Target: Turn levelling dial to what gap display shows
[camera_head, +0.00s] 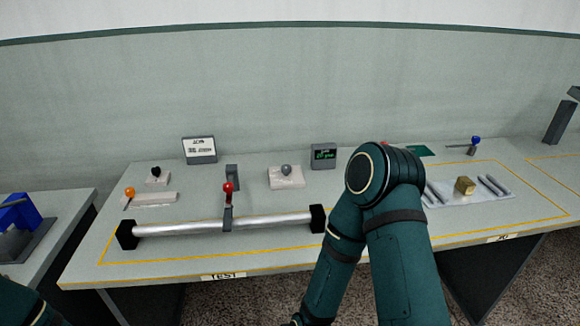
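A small dark display box (323,156) with green characters stands at the back of the table; its text is too small to read. To its left, a white block (286,182) carries a round grey knob (286,169), which may be the levelling dial; I see no readable marks on it. Neither gripper shows in the head view. My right arm (385,185) rises from the bottom and bends at its top, covering part of the table to the right of the display. Only a bit of my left arm (25,305) shows at the bottom left.
A silver spindle (180,229) with black ends lies across the table front, with a red-knobbed lever (228,190) at its middle. An orange-knobbed lever (130,192) and white sign (200,151) stand left. A brass block (465,185) and rods lie right.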

